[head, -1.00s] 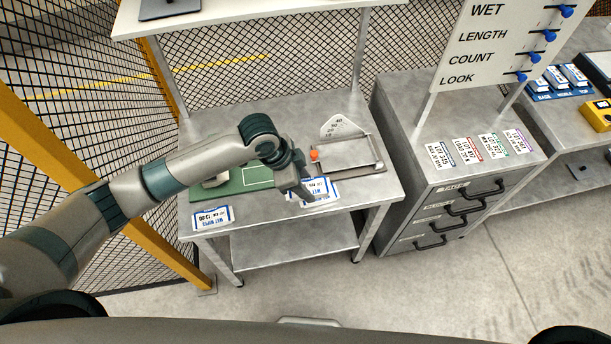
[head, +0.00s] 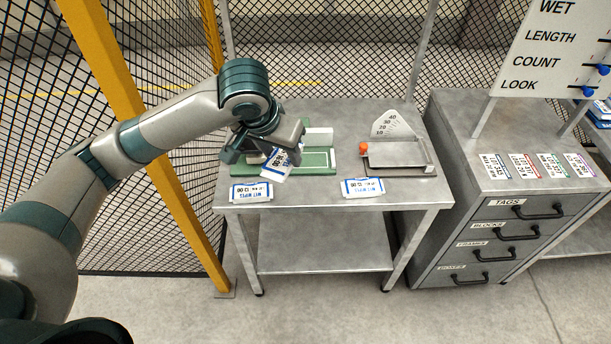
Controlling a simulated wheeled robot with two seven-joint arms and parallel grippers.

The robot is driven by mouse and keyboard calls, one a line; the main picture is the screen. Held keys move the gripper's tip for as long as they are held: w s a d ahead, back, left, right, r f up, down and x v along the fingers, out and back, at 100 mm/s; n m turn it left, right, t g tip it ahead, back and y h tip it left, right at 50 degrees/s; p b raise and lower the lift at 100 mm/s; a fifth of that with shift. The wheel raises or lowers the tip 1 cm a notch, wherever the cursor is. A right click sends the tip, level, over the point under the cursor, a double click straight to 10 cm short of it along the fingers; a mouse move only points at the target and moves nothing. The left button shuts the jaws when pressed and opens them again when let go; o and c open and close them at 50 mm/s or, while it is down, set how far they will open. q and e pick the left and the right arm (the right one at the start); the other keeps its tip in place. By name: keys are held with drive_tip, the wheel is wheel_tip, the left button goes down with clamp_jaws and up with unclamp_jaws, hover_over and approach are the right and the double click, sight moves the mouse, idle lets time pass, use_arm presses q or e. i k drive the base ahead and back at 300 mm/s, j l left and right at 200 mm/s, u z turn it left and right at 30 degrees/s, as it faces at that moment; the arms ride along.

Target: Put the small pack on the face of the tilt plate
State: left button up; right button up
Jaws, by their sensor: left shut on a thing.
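My left gripper (head: 284,152) is shut on a white and blue printed pack (head: 277,165), which hangs tilted above the green board. The gripper hides its upper part. The tilt plate (head: 398,153) is a grey metal plate on a base at the right of the table, with a white angle scale (head: 392,125) behind it and an orange knob (head: 363,148) at its left. Its face is bare. The held pack is left of it, apart from it. Two similar packs lie at the table's front edge, one left (head: 250,192) and one right (head: 361,188). My right gripper is not in view.
A green board (head: 317,160) with a white outline lies on the metal table (head: 322,198). A yellow post (head: 150,140) and mesh fence stand left. A drawer cabinet (head: 500,225) with several tags on top stands right of the table.

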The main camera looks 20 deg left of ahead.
sight(391, 154)
drive_tip(key=i+l+u, duration=0.2)
drive_tip(key=i+l, duration=0.15)
drive_tip(key=i+l+u, duration=0.15)
drive_tip(key=i+l, duration=0.15)
drive_tip(key=l, duration=0.15)
drive_tip(key=i+l+u, duration=0.2)
drive_tip(key=l, duration=0.25)
drive_tip(key=i, duration=0.1)
